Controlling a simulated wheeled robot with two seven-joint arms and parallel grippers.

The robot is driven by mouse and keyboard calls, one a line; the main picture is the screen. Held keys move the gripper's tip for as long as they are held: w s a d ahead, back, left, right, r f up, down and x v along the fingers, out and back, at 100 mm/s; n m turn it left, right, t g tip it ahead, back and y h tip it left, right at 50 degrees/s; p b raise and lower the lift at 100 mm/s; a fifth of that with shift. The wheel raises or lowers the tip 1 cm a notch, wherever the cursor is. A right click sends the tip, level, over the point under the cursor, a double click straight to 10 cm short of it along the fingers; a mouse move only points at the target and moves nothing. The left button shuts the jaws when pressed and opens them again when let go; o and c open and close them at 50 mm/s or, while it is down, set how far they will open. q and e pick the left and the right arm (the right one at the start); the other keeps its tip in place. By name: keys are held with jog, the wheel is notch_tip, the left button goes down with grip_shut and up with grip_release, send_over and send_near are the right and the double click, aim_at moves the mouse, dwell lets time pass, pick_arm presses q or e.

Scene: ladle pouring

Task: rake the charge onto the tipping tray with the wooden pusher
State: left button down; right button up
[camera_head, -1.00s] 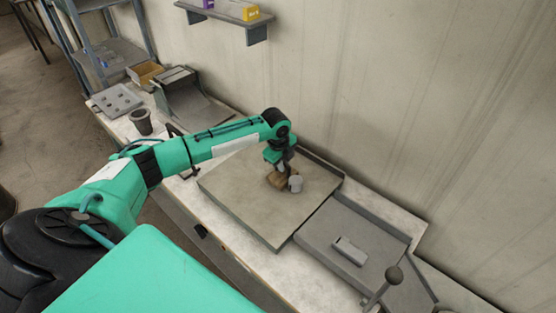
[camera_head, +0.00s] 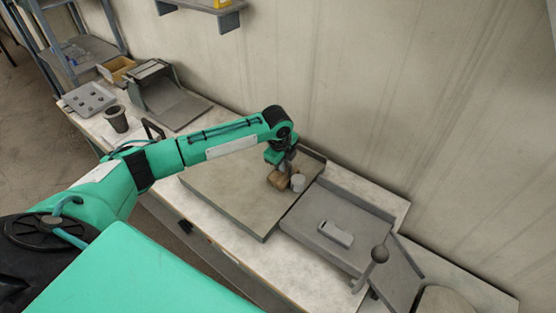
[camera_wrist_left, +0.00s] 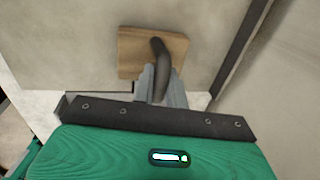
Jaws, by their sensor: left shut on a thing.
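My left gripper (camera_head: 281,164) is shut on the dark curved handle (camera_wrist_left: 161,58) of the wooden pusher (camera_head: 277,180). The pusher's flat wooden block also shows in the left wrist view (camera_wrist_left: 132,52). It is low over the flat grey board (camera_head: 220,195); I cannot tell whether it touches it. A short light-grey cylinder (camera_head: 298,184), which looks like the charge, stands just right of the block, close to the board's right edge. The grey tipping tray (camera_head: 305,212) adjoins the board on the right, with a pale grey block (camera_head: 335,234) lying on it. My right gripper is out of view.
A raised rim (camera_head: 312,153) borders the board's far right corner. A dark cup (camera_head: 117,119), a dimpled plate (camera_head: 89,98) and a grey scoop-like bin (camera_head: 165,95) stand at the bench's left end. The wall is close behind.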

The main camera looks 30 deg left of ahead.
pick_arm(q)
jog(key=shift+s+d+r+p, duration=0.15)
jog(key=shift+d+p, duration=0.45)
jog(key=shift+d, duration=0.65)
jog(key=shift+s+d+f+p, duration=0.15)
jog(key=shift+d+p, duration=0.4)
jog(key=shift+d, duration=0.65)
jog(key=shift+s+d+r+p, duration=0.15)
jog(key=shift+d+p, duration=0.25)
jog(key=shift+d, duration=0.6)
jog(key=shift+s+d+f+p, duration=0.15)
jog(key=shift+d+p, duration=0.25)
jog(key=shift+d, duration=0.6)
jog(key=shift+s+d+p, duration=0.2)
jog(key=shift+d+p, duration=0.3)
jog(key=shift+d, duration=1.05)
jog(key=shift+s+d+p, duration=0.25)
jog(key=shift+d+p, duration=0.2)
jog(key=shift+d, duration=1.1)
jog(key=shift+s+d+p, duration=0.2)
jog(key=shift+d+p, duration=0.3)
jog(key=shift+d, duration=1.05)
jog(key=shift+w+a+r+p, duration=0.1)
jog(key=shift+a+p, duration=0.25)
jog(key=shift+a, duration=0.5)
notch_tip(320, 180, up, 7)
jog(key=a+p, duration=0.1)
jog(key=p, duration=0.1)
jog(key=shift+w+a, duration=0.1)
